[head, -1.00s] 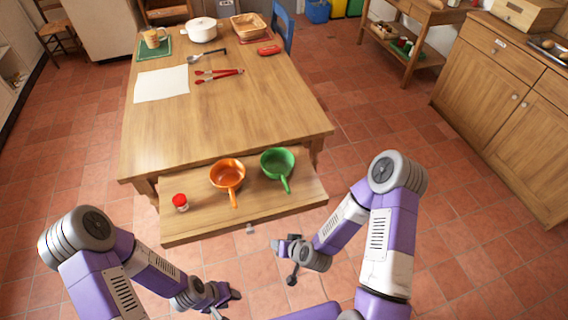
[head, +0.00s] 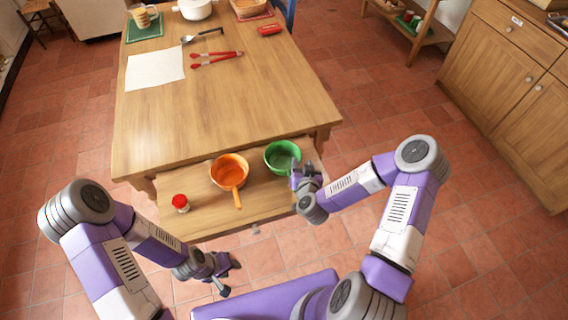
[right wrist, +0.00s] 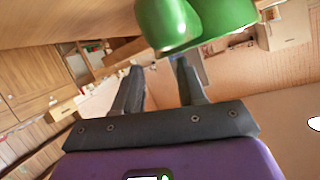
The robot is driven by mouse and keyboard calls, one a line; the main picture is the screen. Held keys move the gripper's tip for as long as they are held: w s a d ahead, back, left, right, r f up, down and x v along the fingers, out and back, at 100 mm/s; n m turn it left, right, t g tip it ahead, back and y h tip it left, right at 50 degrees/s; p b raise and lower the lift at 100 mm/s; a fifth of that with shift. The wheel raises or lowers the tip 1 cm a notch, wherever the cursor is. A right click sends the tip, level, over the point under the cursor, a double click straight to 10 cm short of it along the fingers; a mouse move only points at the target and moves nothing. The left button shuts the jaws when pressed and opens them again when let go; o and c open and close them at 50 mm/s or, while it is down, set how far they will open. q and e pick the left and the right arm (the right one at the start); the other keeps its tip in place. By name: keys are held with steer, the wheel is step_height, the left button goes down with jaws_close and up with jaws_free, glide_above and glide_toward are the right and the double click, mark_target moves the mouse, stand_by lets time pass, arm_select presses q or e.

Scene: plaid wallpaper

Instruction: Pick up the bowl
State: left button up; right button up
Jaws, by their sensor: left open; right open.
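A green bowl with a handle (head: 282,156) and an orange bowl with a handle (head: 228,171) sit side by side in the pulled-out table drawer (head: 195,217). My right gripper (head: 305,172) is open at the front right of the green bowl and hides its handle in the head view. In the right wrist view, the green bowl (right wrist: 195,20) shows just beyond the two spread fingers (right wrist: 160,80), with nothing clearly between them. Whether they touch it I cannot tell. My left gripper (head: 230,276) is open and empty, in front of the drawer and lower down.
A small red-capped jar (head: 180,202) stands in the drawer, left of the orange bowl. On the wooden table (head: 215,110) are a white sheet (head: 155,69), red tongs (head: 216,60) and a white pot (head: 196,9) farther back. A wooden cabinet (head: 510,90) stands at the right.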

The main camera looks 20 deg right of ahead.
mark_target(299, 152)
steer(key=x, duration=0.4)
steer(key=shift+f+b, duration=0.15)
steer(key=shift+b, duration=0.25)
jaws_close()
